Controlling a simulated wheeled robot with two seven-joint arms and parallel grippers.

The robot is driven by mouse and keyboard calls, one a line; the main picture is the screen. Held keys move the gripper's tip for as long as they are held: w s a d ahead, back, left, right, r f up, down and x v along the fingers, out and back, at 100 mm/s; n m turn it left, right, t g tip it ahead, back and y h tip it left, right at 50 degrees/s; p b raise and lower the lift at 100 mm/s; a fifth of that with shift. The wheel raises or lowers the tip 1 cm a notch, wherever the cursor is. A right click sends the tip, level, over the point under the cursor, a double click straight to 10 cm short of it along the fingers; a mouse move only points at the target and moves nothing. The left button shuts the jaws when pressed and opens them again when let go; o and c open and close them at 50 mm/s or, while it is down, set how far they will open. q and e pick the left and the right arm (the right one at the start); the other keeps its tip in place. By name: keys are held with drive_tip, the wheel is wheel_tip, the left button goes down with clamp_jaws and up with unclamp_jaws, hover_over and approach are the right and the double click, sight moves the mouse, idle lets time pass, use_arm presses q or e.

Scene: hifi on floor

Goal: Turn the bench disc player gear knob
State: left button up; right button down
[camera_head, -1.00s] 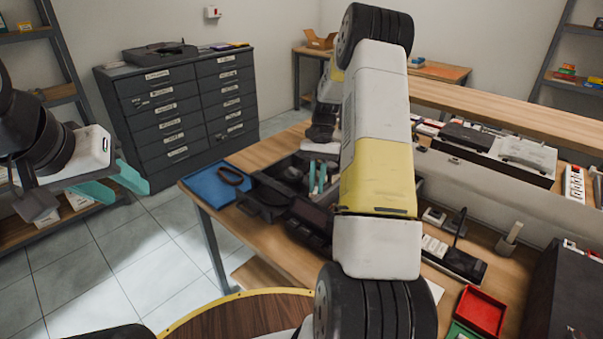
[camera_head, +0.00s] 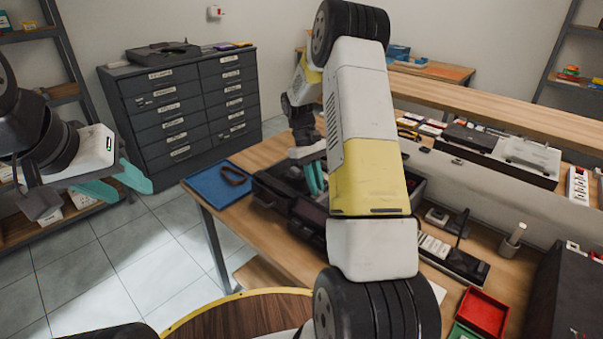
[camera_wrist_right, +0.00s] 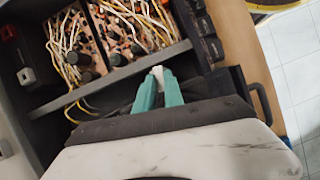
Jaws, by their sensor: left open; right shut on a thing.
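The disc player shows in the right wrist view as an open dark case (camera_wrist_right: 178,50) with circuit boards and wires inside. In the head view its dark body (camera_head: 272,190) sits on the bench, partly hidden by my right arm. A small white piece, which looks like the gear knob (camera_wrist_right: 157,70), is between my right fingertips. My right gripper (camera_wrist_right: 159,86) is shut on it, just inside the case's edge. In the head view the teal fingers of the right gripper (camera_head: 314,178) point down at the player. My left gripper (camera_head: 122,184) is open and empty, off the bench's left side.
A blue mat (camera_head: 212,184) with a dark ring lies at the bench's left end. Red tray (camera_head: 484,311) and small electronics sit at the right. A grey drawer cabinet (camera_head: 185,105) stands behind. A raised shelf (camera_head: 480,107) runs along the bench's back.

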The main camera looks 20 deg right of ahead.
drive_tip(key=shift+n+t+h, duration=0.3)
drive_tip(key=shift+n, duration=0.7)
drive_tip(key=c, duration=1.4)
unclamp_jaws()
drive_tip(key=shift+c, duration=0.2)
drive_tip(key=v, duration=0.8)
drive_tip(key=shift+a, duration=0.1)
